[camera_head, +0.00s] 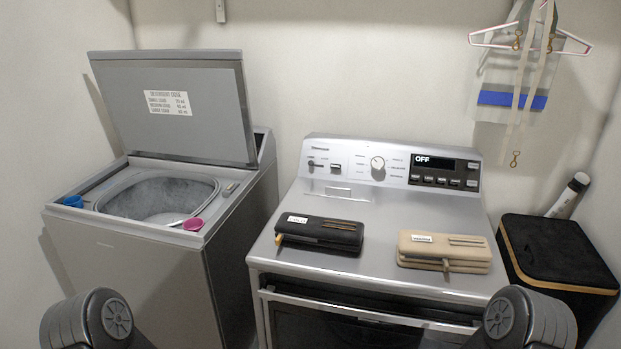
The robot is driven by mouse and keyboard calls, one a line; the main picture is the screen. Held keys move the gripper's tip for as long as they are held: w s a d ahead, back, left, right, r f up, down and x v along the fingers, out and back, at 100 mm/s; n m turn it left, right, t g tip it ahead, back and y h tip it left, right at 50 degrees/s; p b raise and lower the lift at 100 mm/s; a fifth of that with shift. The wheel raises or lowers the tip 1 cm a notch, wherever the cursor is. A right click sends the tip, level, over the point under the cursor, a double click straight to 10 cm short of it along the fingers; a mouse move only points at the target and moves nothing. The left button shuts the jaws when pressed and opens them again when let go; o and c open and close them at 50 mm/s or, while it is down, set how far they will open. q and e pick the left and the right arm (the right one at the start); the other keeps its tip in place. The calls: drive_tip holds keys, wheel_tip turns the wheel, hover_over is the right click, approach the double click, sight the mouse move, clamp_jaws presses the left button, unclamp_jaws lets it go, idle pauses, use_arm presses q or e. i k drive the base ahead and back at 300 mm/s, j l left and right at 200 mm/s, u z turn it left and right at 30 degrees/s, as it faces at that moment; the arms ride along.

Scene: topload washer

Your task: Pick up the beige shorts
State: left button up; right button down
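The beige shorts (420,262) appear as a flat, folded beige bundle with a small white label and brown stripes. They lie on the right part of the front appliance's top (385,222), near its front edge. Nothing touches or covers them. Only parts of my two arms show, at the bottom left and bottom right corners. Both grippers are out of view, so I cannot see whether they are open or shut.
A similar folded black item (318,240) lies left of the shorts, with a clear gap between. The topload washer (140,262) stands left with its lid (180,110) raised; a blue cap (73,201) and pink cap (194,224) sit on its rim. A black bin (556,250) stands right.

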sight(415, 250)
drive_tip(key=i+j, duration=0.2)
drive_tip(key=j, duration=0.2)
drive_tip(key=i+j, duration=0.25)
drive_tip(key=j, duration=0.15)
drive_tip(key=i+j, duration=0.2)
drive_tip(key=j, duration=0.2)
drive_tip(key=z, duration=2.95)
